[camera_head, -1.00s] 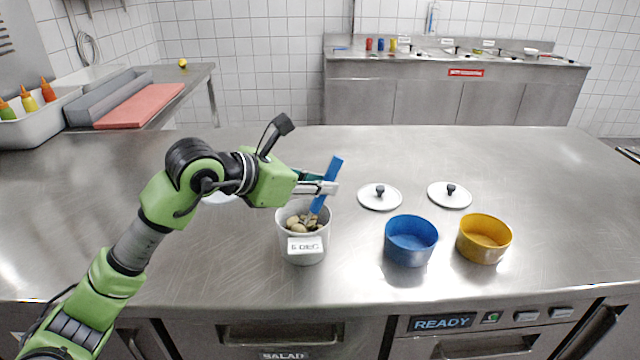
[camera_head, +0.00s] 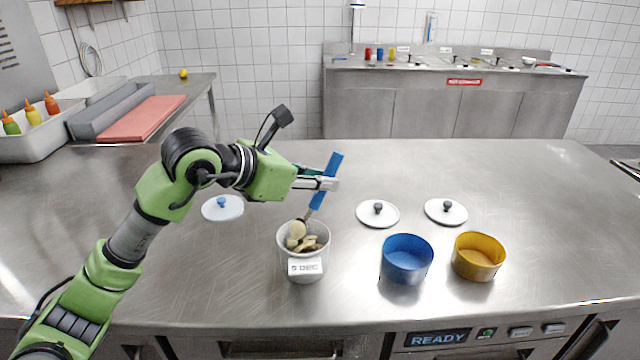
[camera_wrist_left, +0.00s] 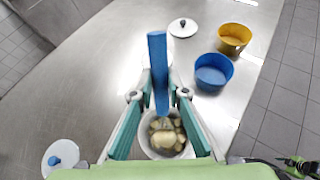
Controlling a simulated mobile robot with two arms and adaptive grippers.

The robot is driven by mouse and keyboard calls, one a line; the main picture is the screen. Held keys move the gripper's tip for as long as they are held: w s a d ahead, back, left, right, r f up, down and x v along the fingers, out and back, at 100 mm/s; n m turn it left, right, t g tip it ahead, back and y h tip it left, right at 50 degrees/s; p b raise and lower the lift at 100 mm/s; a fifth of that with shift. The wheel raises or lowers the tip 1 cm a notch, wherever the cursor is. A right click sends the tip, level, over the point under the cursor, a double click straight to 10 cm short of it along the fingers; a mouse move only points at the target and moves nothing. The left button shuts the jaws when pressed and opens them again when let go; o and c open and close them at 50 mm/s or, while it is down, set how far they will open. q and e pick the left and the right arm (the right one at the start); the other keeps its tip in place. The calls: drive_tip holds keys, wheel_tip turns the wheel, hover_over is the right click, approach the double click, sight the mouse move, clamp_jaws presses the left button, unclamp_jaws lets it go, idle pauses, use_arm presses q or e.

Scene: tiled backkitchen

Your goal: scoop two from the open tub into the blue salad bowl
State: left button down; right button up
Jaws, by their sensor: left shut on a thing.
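My left gripper (camera_head: 322,184) is shut on the blue handle of a scoop (camera_head: 334,163), above the open tub. The handle leans, and its metal neck runs down to the tub mouth. The scoop's head is mostly hidden among pale pieces at the rim. The open tub (camera_head: 290,258) is white with a "5 DEC" label and holds beige and brownish pieces (camera_wrist_left: 163,138). The blue salad bowl (camera_head: 407,262) stands to its right and looks empty; it also shows in the left wrist view (camera_wrist_left: 213,75).
A yellow bowl (camera_head: 479,258) stands right of the blue one. A lid with a blue knob (camera_head: 222,209) lies left of the tub. The back of the steel counter is clear.

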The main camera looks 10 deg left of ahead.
sight(334, 152)
use_arm(q)
wheel_tip(334, 152, up, 5)
drive_tip(key=p, duration=0.2)
drive_tip(key=shift+f+p, duration=0.1)
drive_tip(key=shift+p, duration=0.2)
drive_tip(key=shift+r+p, duration=0.45)
drive_tip(key=shift+r, duration=0.3)
use_arm(e)
drive_tip(key=r, duration=0.2)
drive_tip(key=a+r, duration=0.1)
drive_tip(key=r, duration=0.1)
drive_tip(key=shift+s, duration=0.1)
drive_tip(key=shift+d, duration=0.3)
